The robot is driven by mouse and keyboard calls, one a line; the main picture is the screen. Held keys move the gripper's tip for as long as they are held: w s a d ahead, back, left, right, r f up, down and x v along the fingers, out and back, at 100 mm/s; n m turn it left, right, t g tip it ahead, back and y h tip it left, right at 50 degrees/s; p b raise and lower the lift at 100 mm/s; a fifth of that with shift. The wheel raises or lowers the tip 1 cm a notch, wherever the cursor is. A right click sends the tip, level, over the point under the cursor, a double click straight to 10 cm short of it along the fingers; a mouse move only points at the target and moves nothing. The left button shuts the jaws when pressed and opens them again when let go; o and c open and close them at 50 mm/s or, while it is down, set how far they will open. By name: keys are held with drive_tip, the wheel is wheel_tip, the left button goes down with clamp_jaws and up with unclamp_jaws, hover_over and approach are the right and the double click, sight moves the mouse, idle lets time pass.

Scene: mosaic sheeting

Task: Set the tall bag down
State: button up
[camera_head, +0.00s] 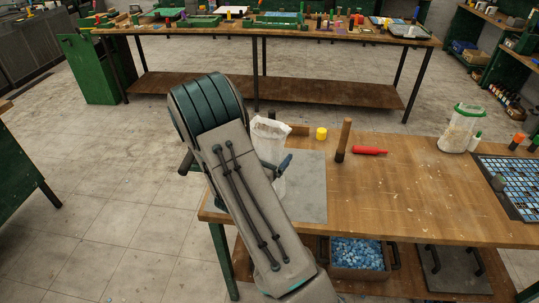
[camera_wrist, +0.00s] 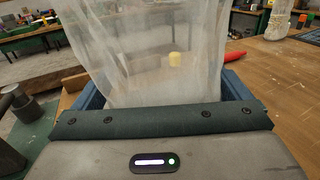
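The tall bag is translucent and whitish, with an open, crumpled top (camera_head: 270,128). In the head view it stands upright behind my forearm, which hides much of it, at the left end of the near workbench. In the wrist view the bag (camera_wrist: 150,55) fills the space between the two blue fingers of my gripper (camera_wrist: 164,88), its sides against them.
The middle of the bench is clear.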

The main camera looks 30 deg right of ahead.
drive_tip(key=shift+r, duration=0.1)
drive_tip(key=b+v, duration=0.3)
drive_tip(key=v, duration=0.9)
drive_tip(key=s+d+r+m+g+y, duration=0.2)
drive_tip(key=s+m+g, duration=0.4)
drive_tip(key=s+m, duration=0.2)
drive_tip(key=s+d+r+m+g+y, duration=0.3)
drive_tip(key=s+m+g, duration=0.2)
drive_tip(key=s+m, duration=0.2)
drive_tip(key=s+a+r+m+t+y, duration=0.2)
drive_tip(key=a+r+m+y, duration=0.1)
drive_tip(key=a+m+y, duration=0.2)
drive_tip(key=s+a+r+m+t+y, duration=0.2)
drive_tip(key=a+m+y, duration=0.2)
drive_tip(key=a, duration=0.2)
drive_tip(key=shift+a+r+m+t+y, duration=0.3)
drive_tip(key=shift+a+r+m+y, duration=0.05)
drive_tip(key=shift+r+m+y, duration=0.05)
